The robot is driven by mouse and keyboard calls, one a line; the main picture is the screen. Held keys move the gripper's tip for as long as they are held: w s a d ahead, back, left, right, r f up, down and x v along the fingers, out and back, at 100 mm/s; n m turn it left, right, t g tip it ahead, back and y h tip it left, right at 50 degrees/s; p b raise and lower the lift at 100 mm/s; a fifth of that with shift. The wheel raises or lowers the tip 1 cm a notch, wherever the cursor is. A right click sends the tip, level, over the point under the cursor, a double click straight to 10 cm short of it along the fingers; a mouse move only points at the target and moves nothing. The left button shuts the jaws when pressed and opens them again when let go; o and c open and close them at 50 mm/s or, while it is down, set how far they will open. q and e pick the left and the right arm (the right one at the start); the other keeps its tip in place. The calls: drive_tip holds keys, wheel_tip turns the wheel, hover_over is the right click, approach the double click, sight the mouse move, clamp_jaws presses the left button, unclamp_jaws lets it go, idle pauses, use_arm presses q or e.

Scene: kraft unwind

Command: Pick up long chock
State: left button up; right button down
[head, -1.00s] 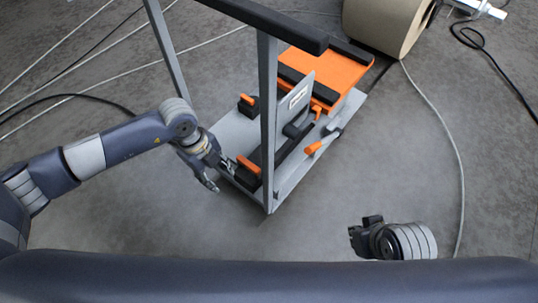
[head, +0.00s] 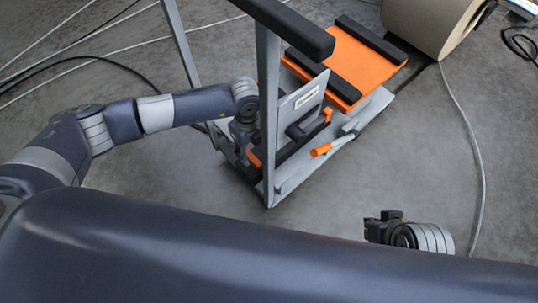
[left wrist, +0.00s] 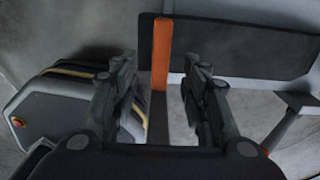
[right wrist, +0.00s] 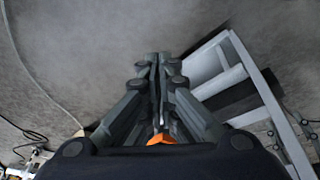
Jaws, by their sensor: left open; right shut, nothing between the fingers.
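I take the long chock to be the long black piece with an orange strip (left wrist: 161,50) across it in the left wrist view; its black body (left wrist: 240,48) reaches right. My left gripper (left wrist: 162,72) is open, with the orange strip between its fingers in that view; I cannot tell if they touch it. In the head view the gripper (head: 242,132) is low at the cart's (head: 285,187) left side, partly behind a grey post, and a bit of orange (head: 254,158) shows beside it. My right gripper (head: 373,228) is shut and empty over the floor, right of the cart; its closed fingers fill the right wrist view (right wrist: 157,70).
The cart has upright grey posts (head: 268,100) and a black top bar (head: 295,30) close to my left arm. An orange platform (head: 345,65) with black strips and an orange lever (head: 321,150) lie beyond.

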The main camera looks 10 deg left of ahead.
sight(251, 155)
use_arm(q)
drive_tip(key=f, duration=0.1)
drive_tip(key=f+b, duration=0.1)
drive_tip(key=f, duration=0.2)
drive_tip(key=shift+w+a+f+b, duration=0.25)
drive_tip(key=shift+f+b, duration=0.05)
drive_tip(key=shift+f, duration=0.15)
clamp_jaws()
use_arm(e)
drive_tip(key=w+a+r+t, duration=0.1)
drive_tip(key=w+t, duration=0.1)
drive_tip(key=w, duration=0.2)
drive_tip(key=w+a+r+t+y, duration=0.1)
drive_tip(key=w+r+t, duration=0.1)
drive_tip(key=w, duration=0.3)
drive_tip(key=shift+a+r+t, duration=0.2)
drive_tip(key=shift+a+t, duration=0.2)
